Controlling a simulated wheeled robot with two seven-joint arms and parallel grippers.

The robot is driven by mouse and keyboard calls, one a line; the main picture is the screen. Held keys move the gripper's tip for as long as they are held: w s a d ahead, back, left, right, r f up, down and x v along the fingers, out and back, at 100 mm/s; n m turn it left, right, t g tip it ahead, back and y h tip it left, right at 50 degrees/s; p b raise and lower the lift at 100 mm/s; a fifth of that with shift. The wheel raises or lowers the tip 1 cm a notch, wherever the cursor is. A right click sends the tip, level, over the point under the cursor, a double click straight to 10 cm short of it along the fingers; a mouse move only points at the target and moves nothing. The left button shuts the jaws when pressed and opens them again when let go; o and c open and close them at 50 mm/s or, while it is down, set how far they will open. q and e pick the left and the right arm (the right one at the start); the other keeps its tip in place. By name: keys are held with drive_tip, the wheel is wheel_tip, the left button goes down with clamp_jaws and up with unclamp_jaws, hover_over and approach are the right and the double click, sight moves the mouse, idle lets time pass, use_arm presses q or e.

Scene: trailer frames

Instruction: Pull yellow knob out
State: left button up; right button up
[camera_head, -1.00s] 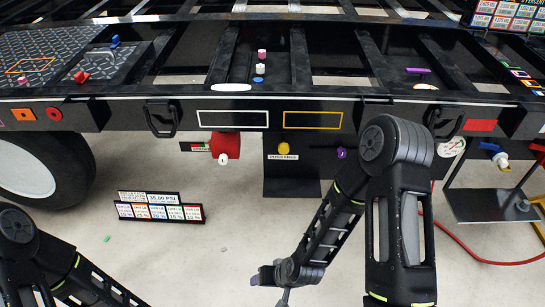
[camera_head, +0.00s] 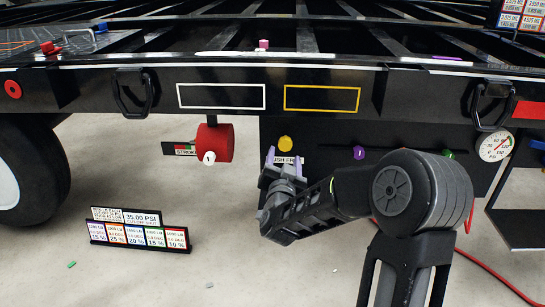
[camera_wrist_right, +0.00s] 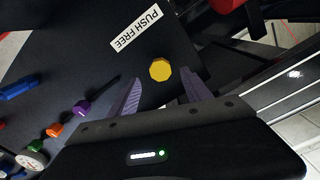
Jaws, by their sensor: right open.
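The yellow knob (camera_head: 286,143) sits on a black panel under the trailer frame, below the yellow-outlined rectangle. It also shows in the right wrist view (camera_wrist_right: 160,69) as a yellow octagon, near the white "PUSH FREE" label (camera_wrist_right: 136,27). My right gripper (camera_head: 284,160) is open just below the knob in the head view. In the right wrist view its two purple fingers (camera_wrist_right: 163,92) are spread, with the knob beyond and between their tips. I see no contact with the knob. The gripper partly covers the label in the head view. My left gripper is out of view.
A red cylinder (camera_head: 214,143) with a white knob is left of the panel. A purple knob (camera_head: 359,153), a green knob (camera_head: 447,154) and a gauge (camera_head: 495,145) are to the right. A sign stand (camera_head: 138,231) is on the floor. The trailer's beam runs above.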

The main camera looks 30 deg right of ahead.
sight(285, 147)
drive_tip(key=shift+w, duration=0.1)
drive_tip(key=b+x, duration=0.2)
drive_tip(key=x, duration=0.4)
drive_tip(key=shift+w+d+f, duration=0.15)
drive_tip(key=shift+d, duration=0.05)
drive_tip(key=shift+w+d, duration=0.35)
drive_tip(key=shift+w, duration=0.15)
clamp_jaws()
idle(1.1)
